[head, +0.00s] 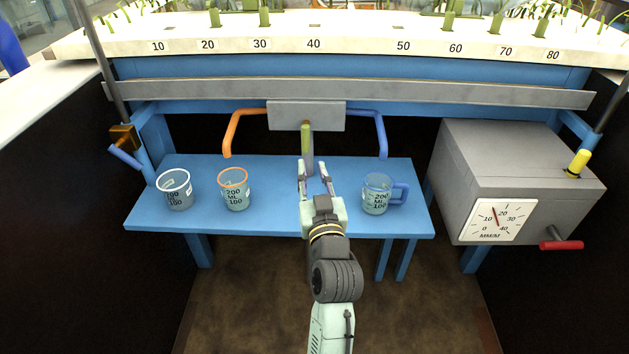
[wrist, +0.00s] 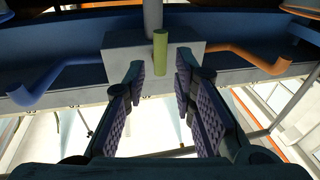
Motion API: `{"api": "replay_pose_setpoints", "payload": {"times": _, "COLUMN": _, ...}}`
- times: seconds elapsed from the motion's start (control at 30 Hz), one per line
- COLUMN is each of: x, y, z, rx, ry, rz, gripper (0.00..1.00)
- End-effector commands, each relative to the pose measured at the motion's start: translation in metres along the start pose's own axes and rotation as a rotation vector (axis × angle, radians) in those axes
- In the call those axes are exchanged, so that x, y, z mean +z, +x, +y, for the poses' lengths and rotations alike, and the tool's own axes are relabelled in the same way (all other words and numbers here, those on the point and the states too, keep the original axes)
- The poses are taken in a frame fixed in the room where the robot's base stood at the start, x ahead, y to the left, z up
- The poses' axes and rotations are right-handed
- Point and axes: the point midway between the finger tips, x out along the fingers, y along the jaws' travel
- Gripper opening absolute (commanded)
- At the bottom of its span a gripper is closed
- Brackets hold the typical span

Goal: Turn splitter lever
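The splitter is a grey box (head: 290,116) under the flume, with an orange spout (head: 231,132) on its left and a blue spout (head: 383,135) on its right. Its green lever (head: 307,150) hangs down from the middle of the box. The lever also shows in the wrist view (wrist: 160,52), beyond the fingertips and midway between them. My gripper (head: 315,170) is open just below and in front of the lever, its two fingers apart. In the wrist view (wrist: 160,85) nothing is between the pads. Whether the lever's tip is level with the fingertips is hard to tell.
On the blue table (head: 280,213) stand a white-rimmed beaker (head: 174,190), an orange-rimmed beaker (head: 234,189) and a blue-handled beaker (head: 377,195). A grey box with a dial (head: 495,220), a yellow-topped knob (head: 578,163) and a red handle (head: 562,245) stands at right. A blue-handled valve (head: 124,143) is at left.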

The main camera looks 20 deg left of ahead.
Motion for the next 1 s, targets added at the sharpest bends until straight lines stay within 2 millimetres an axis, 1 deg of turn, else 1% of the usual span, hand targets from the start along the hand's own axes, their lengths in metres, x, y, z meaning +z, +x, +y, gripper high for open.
{"api": "replay_pose_setpoints", "payload": {"times": 0.03, "x": 0.001, "y": -0.007, "z": 0.000, "rx": 0.001, "ry": 0.003, "rz": -0.001, "gripper": 0.25}}
{"api": "replay_pose_setpoints", "payload": {"times": 0.1, "x": 0.000, "y": -0.014, "z": 0.000, "rx": 0.000, "ry": 0.003, "rz": -0.001, "gripper": 0.25}}
{"api": "replay_pose_setpoints", "payload": {"times": 0.23, "x": 0.000, "y": -0.021, "z": 0.000, "rx": 0.000, "ry": 0.001, "rz": 0.000, "gripper": 0.25}}
{"api": "replay_pose_setpoints", "payload": {"times": 0.77, "x": -0.002, "y": -0.022, "z": -0.001, "rx": -0.003, "ry": -0.002, "rz": 0.004, "gripper": 0.25}}
{"api": "replay_pose_setpoints", "payload": {"times": 0.87, "x": -0.017, "y": -0.017, "z": -0.013, "rx": -0.028, "ry": -0.013, "rz": 0.041, "gripper": 0.25}}
{"api": "replay_pose_setpoints", "payload": {"times": 0.97, "x": -0.056, "y": -0.009, "z": -0.043, "rx": -0.085, "ry": -0.032, "rz": 0.137, "gripper": 0.25}}
{"api": "replay_pose_setpoints", "payload": {"times": 1.0, "x": -0.077, "y": -0.007, "z": -0.060, "rx": -0.116, "ry": -0.038, "rz": 0.190, "gripper": 0.25}}
